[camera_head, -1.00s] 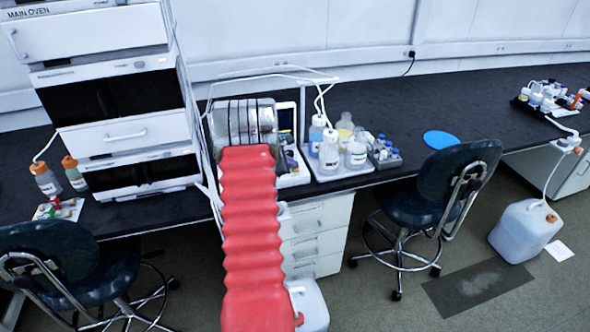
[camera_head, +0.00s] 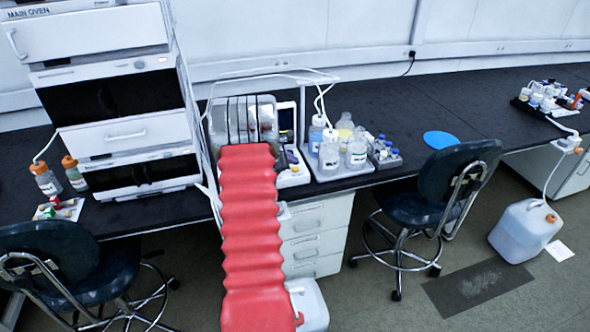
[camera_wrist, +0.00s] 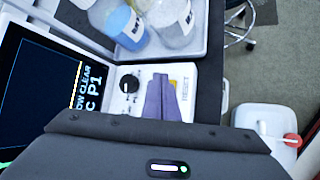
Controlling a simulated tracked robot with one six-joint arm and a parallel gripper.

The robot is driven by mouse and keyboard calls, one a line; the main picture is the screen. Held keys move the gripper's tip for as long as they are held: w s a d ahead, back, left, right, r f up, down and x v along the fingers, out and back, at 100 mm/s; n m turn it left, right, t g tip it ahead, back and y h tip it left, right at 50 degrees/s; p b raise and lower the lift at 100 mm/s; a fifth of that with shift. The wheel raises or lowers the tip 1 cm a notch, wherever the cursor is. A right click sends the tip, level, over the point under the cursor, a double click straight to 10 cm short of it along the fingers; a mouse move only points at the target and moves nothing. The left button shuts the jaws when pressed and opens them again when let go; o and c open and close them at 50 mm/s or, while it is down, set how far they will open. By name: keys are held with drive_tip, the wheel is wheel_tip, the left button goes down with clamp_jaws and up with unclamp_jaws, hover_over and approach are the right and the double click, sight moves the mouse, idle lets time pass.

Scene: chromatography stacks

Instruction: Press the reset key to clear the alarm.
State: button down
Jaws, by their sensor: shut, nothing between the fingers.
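In the wrist view, a white control panel (camera_wrist: 128,104) carries a black knob (camera_wrist: 129,84) and the printed word RESET (camera_wrist: 185,88). A small yellow patch (camera_wrist: 173,83), perhaps the reset key, shows just beside the fingers and is mostly hidden by them. My gripper (camera_wrist: 160,78) has purple fingers, shut and empty, over the panel between the knob and the RESET label. I cannot tell whether the fingertips touch anything. A dark screen (camera_wrist: 38,95) to the left shows partly cut-off text including CLEAR and P1. In the head view, my red-sleeved arm hides part of the instrument.
A tray (camera_head: 345,172) of bottles stands right of the instrument, close to the panel. Tubing (camera_head: 322,105) hangs above it. A tall oven stack (camera_head: 118,95) stands to the left. The bench is open around a blue disc (camera_head: 441,140). A stool (camera_head: 445,195) stands in front.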

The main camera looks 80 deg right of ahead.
sight(293, 170)
drive_tip(key=shift+r, duration=0.15)
drive_tip(key=shift+r, duration=2.4)
